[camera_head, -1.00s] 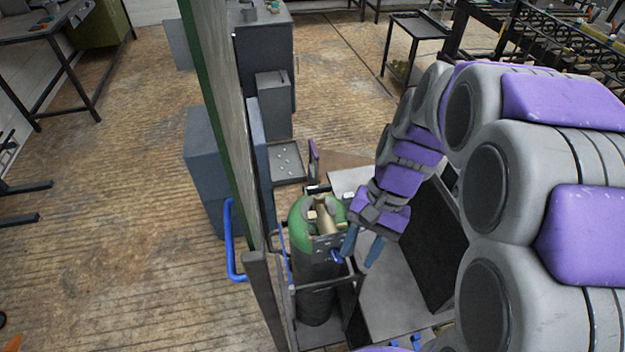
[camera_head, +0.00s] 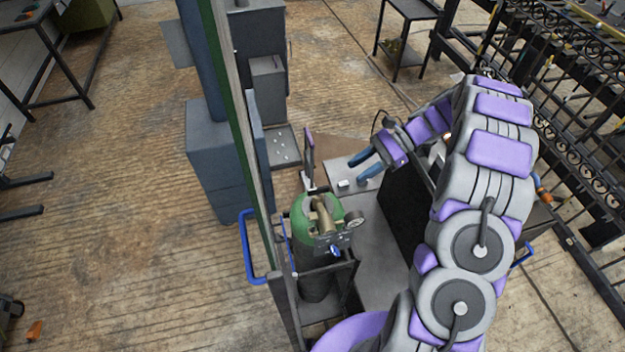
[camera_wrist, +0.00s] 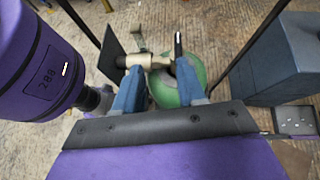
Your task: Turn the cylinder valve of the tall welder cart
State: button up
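The welder cart holds a gas cylinder (camera_head: 301,222) with a green top and dark body, upright in a dark frame. A brass-coloured valve and regulator (camera_head: 322,215) sit on its top, with a round gauge (camera_head: 353,218) and a blue knob (camera_head: 336,250). My gripper (camera_head: 358,170) is open and empty, above and beyond the cylinder, apart from it. In the wrist view my blue fingers (camera_wrist: 160,85) are spread, and the brass valve (camera_wrist: 148,61) and green cylinder top (camera_wrist: 178,88) show beyond them. The fingers partly cover the cylinder.
Grey cabinets (camera_head: 262,60) stand behind. Black railings (camera_head: 560,90) line the right. Open wooden floor (camera_head: 110,180) lies to the left.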

jog(key=m+y+p, duration=0.2)
send_near(320, 187)
jog(key=shift+t, duration=0.4)
jog(key=p+x, duration=0.1)
jog(key=x, duration=1)
jog(key=shift+s+a+r, duration=0.1)
jog(key=shift+s+a, duration=0.1)
jog(key=shift+d, duration=0.9)
jog(key=shift+c, duration=0.8)
jog(key=shift+d, duration=0.1)
jog(key=shift+c, duration=0.6)
jog(key=shift+a, duration=0.55)
grip_shut()
